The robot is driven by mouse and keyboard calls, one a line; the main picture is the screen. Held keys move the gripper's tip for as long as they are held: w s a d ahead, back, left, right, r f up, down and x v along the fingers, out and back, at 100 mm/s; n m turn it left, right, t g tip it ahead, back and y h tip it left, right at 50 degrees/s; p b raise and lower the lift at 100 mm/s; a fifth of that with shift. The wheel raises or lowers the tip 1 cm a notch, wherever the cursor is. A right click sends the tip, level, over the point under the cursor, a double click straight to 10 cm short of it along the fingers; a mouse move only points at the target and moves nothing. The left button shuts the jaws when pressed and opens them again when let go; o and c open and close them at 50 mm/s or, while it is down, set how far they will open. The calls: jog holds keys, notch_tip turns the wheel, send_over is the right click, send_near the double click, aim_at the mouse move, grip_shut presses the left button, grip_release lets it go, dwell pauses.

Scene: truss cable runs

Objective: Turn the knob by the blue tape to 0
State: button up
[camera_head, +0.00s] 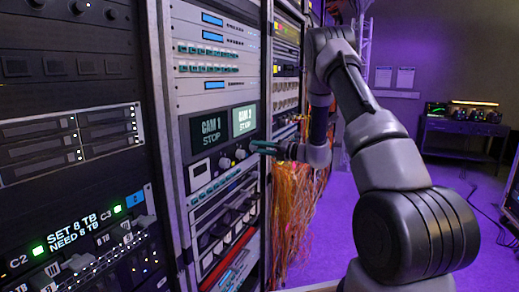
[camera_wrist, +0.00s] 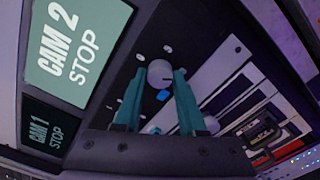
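In the wrist view a round pale knob (camera_wrist: 160,74) sits on a dark panel, with a small blue tape piece (camera_wrist: 163,95) beside it. A dark mark on the knob points right in that view. The small dial labels around it are too small to read. My gripper (camera_wrist: 160,76) is open, one teal finger on each side of the knob, with a narrow gap showing. In the head view my gripper (camera_head: 254,147) is just right of the right-hand knob (camera_head: 240,154). I cannot tell whether the fingertips reach around it.
A second knob (camera_head: 224,162) sits to the left. Screens reading CAM 1 STOP (camera_head: 210,129) and CAM 2 STOP (camera_head: 244,119) are above. Orange cables (camera_head: 292,205) hang right of the rack, near my arm.

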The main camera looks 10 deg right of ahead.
grip_shut()
